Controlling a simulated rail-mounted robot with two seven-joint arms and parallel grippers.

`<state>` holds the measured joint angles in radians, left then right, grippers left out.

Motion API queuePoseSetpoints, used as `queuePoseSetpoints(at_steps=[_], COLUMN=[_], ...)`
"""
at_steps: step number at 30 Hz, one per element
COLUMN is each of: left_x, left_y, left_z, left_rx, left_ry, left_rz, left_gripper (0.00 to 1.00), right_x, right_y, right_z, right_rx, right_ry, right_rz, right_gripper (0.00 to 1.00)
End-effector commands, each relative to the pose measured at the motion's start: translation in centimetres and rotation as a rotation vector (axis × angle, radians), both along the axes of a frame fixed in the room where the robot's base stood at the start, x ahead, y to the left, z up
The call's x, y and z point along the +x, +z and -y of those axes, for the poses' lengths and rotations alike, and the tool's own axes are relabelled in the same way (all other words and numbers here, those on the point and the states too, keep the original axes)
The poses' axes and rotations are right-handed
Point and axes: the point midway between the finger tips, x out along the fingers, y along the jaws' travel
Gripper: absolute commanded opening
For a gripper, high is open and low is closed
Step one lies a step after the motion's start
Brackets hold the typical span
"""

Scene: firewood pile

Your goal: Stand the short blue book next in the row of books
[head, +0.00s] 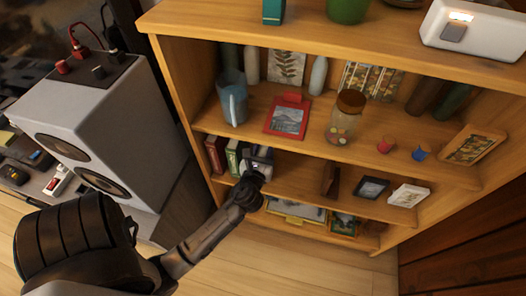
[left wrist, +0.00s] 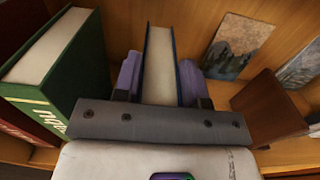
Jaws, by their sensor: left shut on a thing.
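The blue book (left wrist: 160,62) stands upright between the two purple-padded fingers of my left gripper (left wrist: 159,78) in the left wrist view. That gripper is shut on it. In the head view my left gripper (head: 257,162) reaches into the middle shelf and mostly hides the book. The row of books is at the shelf's left end: a dark red book (head: 214,155) and a green book (head: 234,157). The green book (left wrist: 62,70) stands just left of the gripper, with a gap between it and the blue book. The blue book's base is hidden. My right gripper is not in view.
A brown wooden block (head: 330,179) stands to the right on the same shelf, then small framed pictures (head: 371,188). The shelf above holds a blue pitcher (head: 232,100), a red frame (head: 287,118) and a jar (head: 346,115). A grey speaker (head: 85,130) stands left.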

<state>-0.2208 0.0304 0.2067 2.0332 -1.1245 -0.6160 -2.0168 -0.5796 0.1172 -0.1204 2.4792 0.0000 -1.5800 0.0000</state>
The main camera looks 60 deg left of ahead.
Motion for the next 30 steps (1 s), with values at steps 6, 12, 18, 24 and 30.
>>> queuePoseSetpoints(at_steps=[6, 12, 18, 24, 30], left_x=[0.0, 0.0, 0.0, -0.2, -2.6], left_y=[-0.4, -0.3, -0.3, 0.0, 0.1], left_z=[0.0, 0.0, 0.0, 0.2, 2.3], left_rx=[-0.001, -0.001, -0.001, -0.001, -0.005], left_ry=[0.000, 0.000, 0.000, 0.000, 0.001], left_rz=[-0.001, -0.001, -0.001, -0.001, -0.004], left_gripper=[0.39, 0.58, 0.64, 0.64, 0.64], right_x=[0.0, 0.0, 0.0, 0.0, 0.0], right_y=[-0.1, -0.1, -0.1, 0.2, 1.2], right_z=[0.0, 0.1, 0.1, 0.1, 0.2], right_rx=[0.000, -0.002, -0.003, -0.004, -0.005], right_ry=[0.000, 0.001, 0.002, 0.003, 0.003], right_rz=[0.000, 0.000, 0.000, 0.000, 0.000], right_gripper=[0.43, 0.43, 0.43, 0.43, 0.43])
